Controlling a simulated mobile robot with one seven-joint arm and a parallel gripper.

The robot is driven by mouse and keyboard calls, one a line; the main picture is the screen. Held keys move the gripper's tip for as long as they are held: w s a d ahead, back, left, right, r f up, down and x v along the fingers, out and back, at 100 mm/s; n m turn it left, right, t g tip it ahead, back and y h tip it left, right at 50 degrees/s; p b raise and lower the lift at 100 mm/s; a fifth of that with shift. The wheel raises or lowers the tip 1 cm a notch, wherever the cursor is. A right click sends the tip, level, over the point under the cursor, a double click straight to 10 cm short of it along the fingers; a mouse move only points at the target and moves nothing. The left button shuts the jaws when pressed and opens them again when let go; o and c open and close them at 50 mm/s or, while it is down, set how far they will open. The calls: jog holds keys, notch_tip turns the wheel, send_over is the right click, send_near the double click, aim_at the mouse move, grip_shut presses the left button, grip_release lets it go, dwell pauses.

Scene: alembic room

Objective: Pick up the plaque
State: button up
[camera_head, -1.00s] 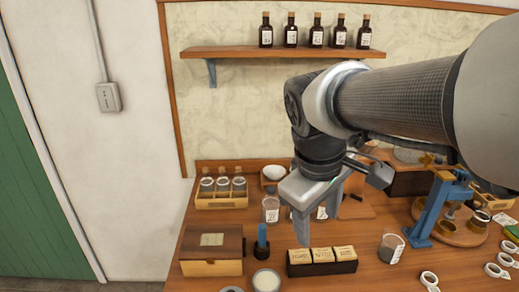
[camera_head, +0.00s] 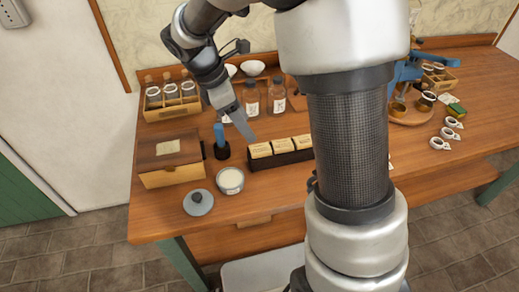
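A pale rectangular plaque (camera_head: 168,147) lies on the lid of a wooden box (camera_head: 172,177) at the left of the bench. Several cream lettered blocks (camera_head: 260,150) stand in a dark holder (camera_head: 282,160) at the middle; I cannot tell whether one of these is the plaque meant. My gripper (camera_head: 242,128) hangs above the bench, between the blue-handled tool and the glass bottles, close behind the dark holder. It is seen nearly edge-on, so its finger gap is hidden. I see nothing held in it.
A white-filled jar (camera_head: 230,180) and a grey lid (camera_head: 198,202) are near the front edge. Brown bottles (camera_head: 276,96), a jar rack (camera_head: 172,102) and a blue apparatus (camera_head: 405,75) stand farther back. My arm hides the bench right of centre.

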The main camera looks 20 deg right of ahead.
aim_at(260, 148)
jog(key=x, duration=0.4)
jog(key=b+x, duration=0.1)
jog(key=x, duration=0.4)
jog(key=shift+s+f+b, duration=0.15)
jog(key=shift+b, duration=0.15)
jog(key=shift+a, duration=0.1)
jog(key=c, duration=1.1)
